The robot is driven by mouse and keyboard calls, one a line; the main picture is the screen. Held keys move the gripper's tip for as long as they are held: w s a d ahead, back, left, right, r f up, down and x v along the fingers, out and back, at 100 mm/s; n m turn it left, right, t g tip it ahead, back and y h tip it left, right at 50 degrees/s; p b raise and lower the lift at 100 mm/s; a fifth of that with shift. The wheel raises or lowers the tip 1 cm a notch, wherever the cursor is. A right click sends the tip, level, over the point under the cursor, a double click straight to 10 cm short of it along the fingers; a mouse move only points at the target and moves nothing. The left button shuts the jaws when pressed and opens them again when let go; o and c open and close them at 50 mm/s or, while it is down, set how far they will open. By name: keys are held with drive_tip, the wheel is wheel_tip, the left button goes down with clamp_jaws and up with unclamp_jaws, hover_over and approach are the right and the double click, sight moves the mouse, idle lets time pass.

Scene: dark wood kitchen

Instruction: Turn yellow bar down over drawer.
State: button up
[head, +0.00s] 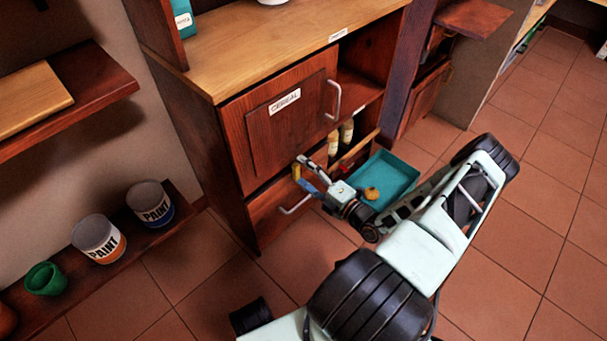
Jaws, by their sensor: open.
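The small yellow bar (296,172) stands roughly upright at the top edge of the lower drawer (268,209), just under the cereal door. My gripper (299,171) is open, with its fingertips at the bar. One finger is above and to the right of the bar, the other below and beside it. I cannot tell whether either finger touches the bar. The drawer looks closed, with its pale handle (294,206) below my gripper. My gripper hides part of the drawer's upper right.
The cereal door (262,125) above is closed. A teal tray (397,172) holding a small orange-brown item lies right of my gripper. Bottles (334,143) stand on the shelf behind. Paint cans (98,238) stand on a low shelf at left. Tiled floor is clear at right.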

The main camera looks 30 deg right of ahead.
wheel_tip(320, 180, up, 10)
drive_tip(key=shift+a+f, duration=0.1)
drive_tip(key=shift+f, duration=0.1)
drive_tip(key=shift+w, duration=0.1)
drive_tip(key=shift+f, duration=0.1)
drive_tip(key=p, duration=0.2)
approach(294, 146)
drive_tip(key=v, duration=0.6)
drive_tip(key=shift+s, duration=0.25)
idle(0.8)
drive_tip(key=shift+f, duration=0.1)
drive_tip(key=shift+p, duration=0.3)
idle(0.3)
